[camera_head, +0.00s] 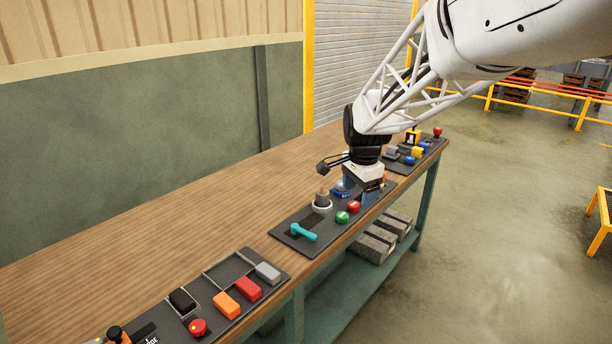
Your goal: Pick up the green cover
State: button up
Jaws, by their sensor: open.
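A small round green piece (342,217) sits on the dark middle panel (290,245), left of a red round one (354,206). It is the clearest green thing in view, but I cannot tell whether it is a cover or a button. My gripper (373,191) is open over the far right part of this panel, behind and to the right of the green piece and apart from it. Its fingers are small and partly hidden, and I see nothing held between them. The gripper and arm hide part of the panel and whatever lies under them.
On the middle panel are a teal lever (303,232), a grey knob (322,202) and a blue piece (342,189). A nearer panel holds orange (226,305), red (248,288) and grey (268,273) blocks. The wooden table (150,255) is bare at left.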

jog(key=w+f+m, duration=0.4)
jog(key=w+f, duration=0.2)
jog(key=w, duration=0.4)
jog(key=m+g, duration=0.1)
jog(key=m, duration=0.4)
send_over(341, 214)
notch_tip(341, 214, down, 8)
jog(key=shift+s+f, duration=0.1)
jog(key=shift+f, duration=0.15)
jog(key=shift+f, duration=0.1)
jog(key=shift+f, duration=1.2)
jog(key=shift+f, duration=0.1)
jog(key=shift+f, duration=2.5)
jog(key=shift+c, duration=0.5)
jog(key=c, duration=0.9)
